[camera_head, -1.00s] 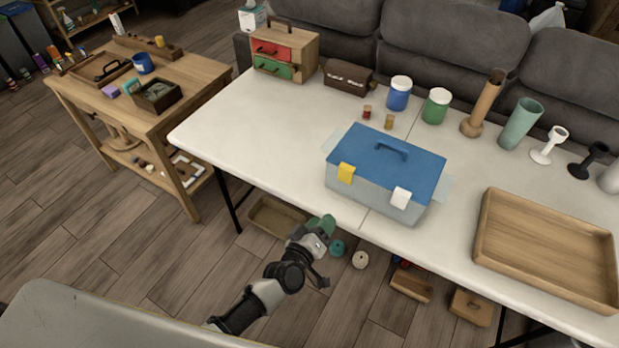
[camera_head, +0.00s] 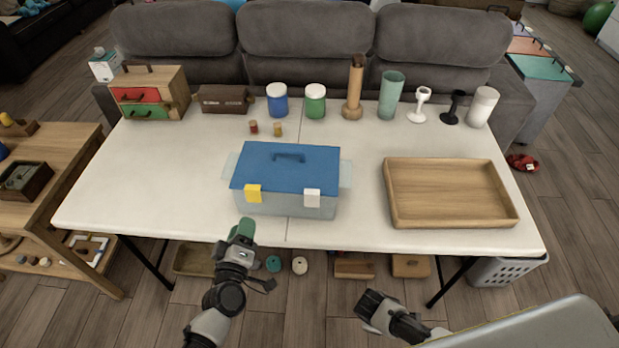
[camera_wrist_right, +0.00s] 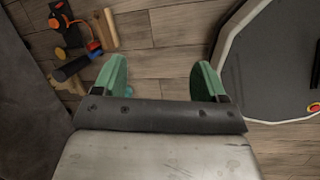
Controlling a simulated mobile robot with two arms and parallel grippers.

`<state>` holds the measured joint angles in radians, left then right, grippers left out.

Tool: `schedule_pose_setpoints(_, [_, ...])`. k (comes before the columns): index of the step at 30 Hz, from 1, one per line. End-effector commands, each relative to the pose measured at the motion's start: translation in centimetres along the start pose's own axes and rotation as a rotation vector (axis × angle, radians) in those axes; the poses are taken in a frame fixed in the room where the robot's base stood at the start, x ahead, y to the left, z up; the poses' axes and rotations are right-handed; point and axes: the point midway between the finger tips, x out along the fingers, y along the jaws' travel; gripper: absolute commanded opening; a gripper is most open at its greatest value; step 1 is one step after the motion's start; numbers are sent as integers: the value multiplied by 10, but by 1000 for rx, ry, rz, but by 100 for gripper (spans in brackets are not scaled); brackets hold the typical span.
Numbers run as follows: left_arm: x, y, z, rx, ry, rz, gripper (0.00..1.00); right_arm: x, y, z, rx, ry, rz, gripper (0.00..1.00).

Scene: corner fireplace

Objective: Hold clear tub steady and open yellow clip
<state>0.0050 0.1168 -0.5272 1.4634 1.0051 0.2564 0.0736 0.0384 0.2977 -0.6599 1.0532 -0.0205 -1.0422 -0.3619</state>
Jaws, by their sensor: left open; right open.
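The clear tub (camera_head: 285,205) has a blue lid (camera_head: 284,168) with a handle and stands near the front middle of the white table. The yellow clip (camera_head: 253,193) is on its front face at the left, and a white clip (camera_head: 312,198) is at the right. My left gripper (camera_head: 246,231) is open and empty at the table's front edge, below the yellow clip and apart from the tub. My right gripper (camera_head: 367,303) is low in front of the table, right of the tub. In the right wrist view its green fingers (camera_wrist_right: 160,80) are spread with only floor between them.
A wooden tray (camera_head: 450,222) lies right of the tub. Jars, small bottles, a wooden drawer box (camera_head: 150,93) and vases line the table's back. The white table (camera_head: 180,195) is clear left of the tub. A wooden side table (camera_head: 80,150) stands left.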

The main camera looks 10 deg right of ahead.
Motion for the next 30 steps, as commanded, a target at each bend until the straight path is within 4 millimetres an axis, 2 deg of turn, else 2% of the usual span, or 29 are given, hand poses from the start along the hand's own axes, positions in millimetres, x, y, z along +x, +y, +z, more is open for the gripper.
schedule_pose_setpoints(1, [0,0,0,0,0,0,43,-18,23,-4,-75,-37,39,72])
schedule_pose_setpoints(6, [0,0,0,0,0,0,43,-75,71,-5,-309,-210,128,72])
schedule_pose_setpoints(11, [0,0,0,0,0,0,43,-134,103,6,-497,-405,194,72])
schedule_pose_setpoints(14, [0,0,0,0,0,0,43,-180,121,9,-631,-514,212,72])
schedule_pose_setpoints(15, [0,0,0,0,0,0,43,-200,128,3,-707,-524,202,72])
schedule_pose_setpoints(17, [0,0,0,0,0,0,43,-223,136,-10,-811,-498,178,72])
schedule_pose_setpoints(22, [0,0,0,0,0,0,43,-281,156,-60,-1115,-309,162,72])
schedule_pose_setpoints(27, [0,0,0,0,0,0,43,-341,172,-104,-1408,-109,238,72])
schedule_pose_setpoints(30, [0,0,0,0,0,0,43,-371,177,-121,-1544,-26,301,72])
